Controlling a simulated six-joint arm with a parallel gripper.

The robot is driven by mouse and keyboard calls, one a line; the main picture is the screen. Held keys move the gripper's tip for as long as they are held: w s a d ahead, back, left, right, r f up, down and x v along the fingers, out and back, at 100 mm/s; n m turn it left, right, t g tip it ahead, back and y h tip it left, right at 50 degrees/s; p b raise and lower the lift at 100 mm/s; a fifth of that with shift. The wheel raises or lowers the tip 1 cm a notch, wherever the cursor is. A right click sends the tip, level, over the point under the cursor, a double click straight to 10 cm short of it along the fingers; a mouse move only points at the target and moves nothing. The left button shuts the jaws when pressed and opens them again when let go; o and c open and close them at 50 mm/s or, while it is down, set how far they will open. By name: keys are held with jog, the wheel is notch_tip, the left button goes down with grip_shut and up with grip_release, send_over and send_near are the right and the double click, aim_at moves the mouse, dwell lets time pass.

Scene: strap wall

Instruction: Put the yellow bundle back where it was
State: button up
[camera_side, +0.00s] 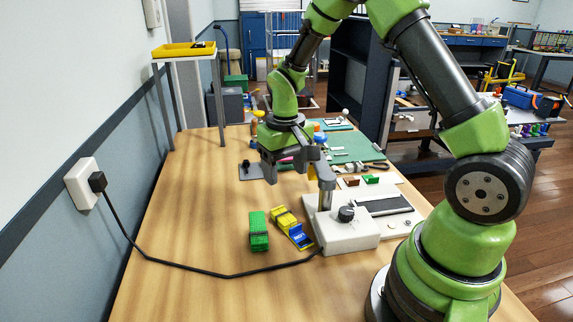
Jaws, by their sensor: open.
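The yellow bundle (282,218) lies on the wooden table, left of a white machine. A blue bundle (299,237) lies against its near end, and a green bundle (258,231) lies just to its left. My gripper (297,185) is above the table, beyond the yellow bundle in the picture. Its jaws are apart, with nothing seen between them. The right finger overlaps the machine in the picture; I cannot tell whether it touches it. No strap holding the bundles can be made out.
The white machine (345,238) has a black knob, and its black cable runs across the table to a wall outlet (82,186). Tools and a green mat (345,145) fill the back. The table's left side is clear.

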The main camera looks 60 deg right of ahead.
jog(key=s+a+r+t, duration=0.2)
jog(key=s+a+r, duration=0.1)
jog(key=r, duration=0.4)
jog(key=s+a+r+t, duration=0.2)
jog(key=s+r, duration=0.1)
jog(key=r, duration=0.5)
jog(key=s+a+r+t+y, duration=0.2)
jog(key=s+a+r+t, duration=0.1)
jog(key=s, duration=0.7)
jog(key=shift+s+a+r+n, duration=0.2)
jog(key=shift+a+r+n, duration=0.15)
jog(key=shift+a, duration=0.25)
